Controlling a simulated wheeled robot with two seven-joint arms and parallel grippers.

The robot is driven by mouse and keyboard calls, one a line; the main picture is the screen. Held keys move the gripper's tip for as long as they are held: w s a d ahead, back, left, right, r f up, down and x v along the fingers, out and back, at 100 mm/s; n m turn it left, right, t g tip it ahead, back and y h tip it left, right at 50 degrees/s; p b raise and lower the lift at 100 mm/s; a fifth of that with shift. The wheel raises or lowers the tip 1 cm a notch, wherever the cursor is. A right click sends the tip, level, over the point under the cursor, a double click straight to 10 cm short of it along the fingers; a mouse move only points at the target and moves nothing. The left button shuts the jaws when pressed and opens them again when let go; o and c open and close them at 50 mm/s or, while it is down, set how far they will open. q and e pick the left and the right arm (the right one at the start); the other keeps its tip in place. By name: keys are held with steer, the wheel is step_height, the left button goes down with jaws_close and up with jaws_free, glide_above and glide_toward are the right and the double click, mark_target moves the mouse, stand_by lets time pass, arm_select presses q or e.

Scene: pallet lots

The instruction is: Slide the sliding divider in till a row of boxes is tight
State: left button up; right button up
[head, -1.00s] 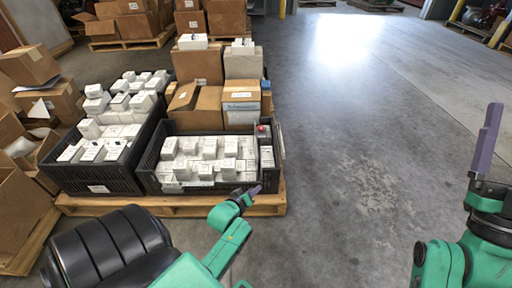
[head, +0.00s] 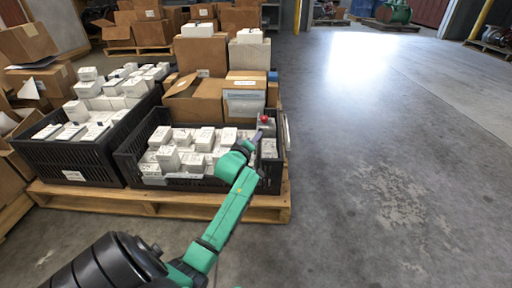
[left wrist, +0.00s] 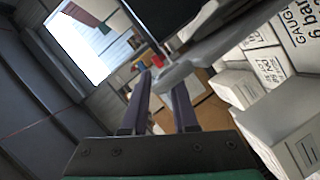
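A black crate (head: 125,165) on the pallet holds white boxes (head: 168,158) standing at uneven heights. At its right end are a grey piece with a red knob (head: 264,119) and another white box (head: 269,148). The sliding divider is hard to make out there, partly behind my arm. My left gripper (head: 257,137) is over the crate's right end, close to the knob. My right gripper is out of view.
A second black crate (head: 75,174) of white boxes stands to the left. Brown cartons (head: 197,106) are stacked behind, on the same wooden pallet (head: 140,202). The concrete floor (head: 390,150) to the right is clear.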

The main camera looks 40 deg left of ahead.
arm_select(q)
steer(key=shift+w+a, duration=0.15)
steer(key=shift+w, duration=0.2)
jaws_close()
steer(key=shift+f, duration=0.1)
stand_by(1.1)
